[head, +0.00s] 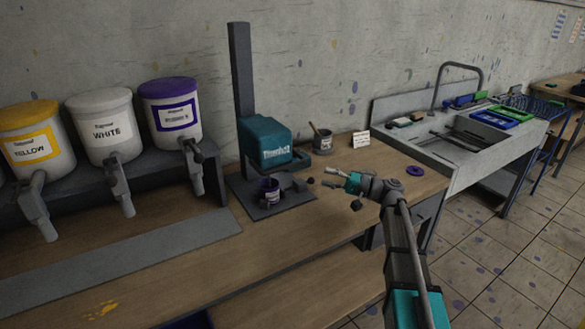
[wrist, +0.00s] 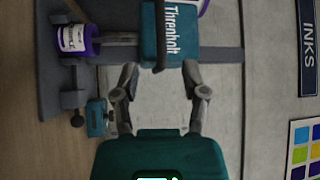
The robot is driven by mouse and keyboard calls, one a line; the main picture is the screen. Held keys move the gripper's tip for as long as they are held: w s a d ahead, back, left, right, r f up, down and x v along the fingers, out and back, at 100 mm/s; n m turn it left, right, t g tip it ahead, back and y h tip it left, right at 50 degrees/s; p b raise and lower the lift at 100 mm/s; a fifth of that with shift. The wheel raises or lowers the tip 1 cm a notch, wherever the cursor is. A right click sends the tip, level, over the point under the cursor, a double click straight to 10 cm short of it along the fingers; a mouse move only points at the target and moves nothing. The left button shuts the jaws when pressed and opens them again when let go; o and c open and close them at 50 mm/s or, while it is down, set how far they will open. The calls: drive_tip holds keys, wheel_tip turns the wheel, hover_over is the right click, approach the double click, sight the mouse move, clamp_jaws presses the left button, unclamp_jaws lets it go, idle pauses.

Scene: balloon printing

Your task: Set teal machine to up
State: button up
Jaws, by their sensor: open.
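The teal machine (head: 265,142) is a teal head with white lettering on a tall dark column (head: 241,70) rising from a flat dark base plate (head: 292,200). The head hangs above a small purple-labelled can (head: 270,192) on the plate. In the wrist view, turned sideways, the teal head (wrist: 180,40) is at the top, with a dark bar across it, and the can (wrist: 76,38) is at upper left. My gripper (head: 330,177) is right of the machine, pointing at it. Its fingers (wrist: 160,76) are apart with nothing between them, and no contact with the machine is clear.
Yellow, white and purple dispensers (head: 110,125) stand on a shelf at left. A cup with a brush (head: 322,140), a small card (head: 361,139) and a purple ring (head: 415,171) lie on the wooden bench. A metal sink (head: 460,140) is at right.

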sight(286, 167)
drive_tip(key=p+x, duration=0.1)
drive_tip(key=x, duration=1.2)
drive_tip(key=shift+w+a+p, duration=0.1)
drive_tip(key=shift+a+p, duration=0.1)
drive_tip(key=shift+p, duration=0.2)
clamp_jaws()
